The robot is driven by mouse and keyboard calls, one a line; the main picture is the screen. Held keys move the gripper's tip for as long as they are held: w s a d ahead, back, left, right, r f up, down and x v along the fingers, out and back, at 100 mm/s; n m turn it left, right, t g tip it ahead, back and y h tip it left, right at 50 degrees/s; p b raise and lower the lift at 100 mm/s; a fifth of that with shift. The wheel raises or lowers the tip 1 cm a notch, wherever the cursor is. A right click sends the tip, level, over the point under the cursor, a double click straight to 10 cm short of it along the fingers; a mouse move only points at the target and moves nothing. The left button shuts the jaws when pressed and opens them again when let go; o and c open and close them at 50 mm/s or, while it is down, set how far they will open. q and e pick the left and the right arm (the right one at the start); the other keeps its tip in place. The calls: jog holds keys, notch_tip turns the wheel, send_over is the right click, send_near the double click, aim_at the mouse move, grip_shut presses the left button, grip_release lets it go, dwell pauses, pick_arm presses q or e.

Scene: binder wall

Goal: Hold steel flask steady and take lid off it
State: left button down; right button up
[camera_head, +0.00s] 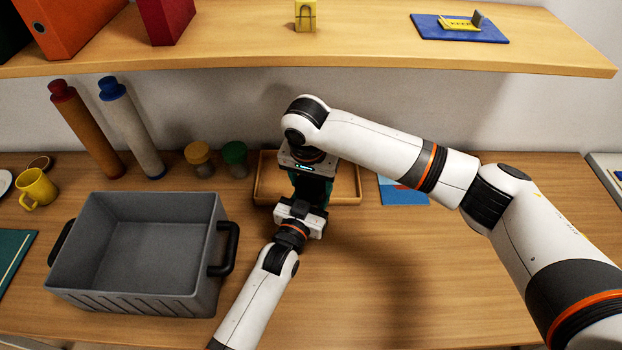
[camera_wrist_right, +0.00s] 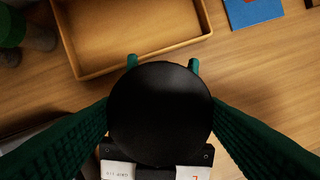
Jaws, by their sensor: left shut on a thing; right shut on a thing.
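The flask's round black lid (camera_wrist_right: 160,112) fills the middle of the right wrist view, seen from above. My right gripper (camera_wrist_right: 160,115) is shut on the lid, with one green finger on each side. In the head view the right gripper (camera_head: 312,188) points down from above. My left gripper (camera_head: 302,208) comes in low from the front and is shut on the flask below the lid. Its teal fingertips show past the lid's far side in the wrist view. The steel body is hidden by the lid and grippers; I cannot tell whether the lid is still seated.
A wooden tray (camera_head: 264,178) lies just behind the grippers. A grey crate (camera_head: 135,300) stands left. Two jars (camera_head: 199,158) (camera_head: 235,158), two tall tubes (camera_head: 88,130) (camera_head: 132,130) and a yellow mug (camera_head: 37,189) stand further left. A shelf (camera_head: 370,52) overhangs the back. Front right is clear.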

jog(key=n, duration=0.5)
jog(key=shift+d+y, duration=0.1)
jog(key=shift+y, duration=0.3)
jog(key=n, duration=0.4)
jog(key=shift+n+y, duration=0.3)
jog(key=o, duration=1.1)
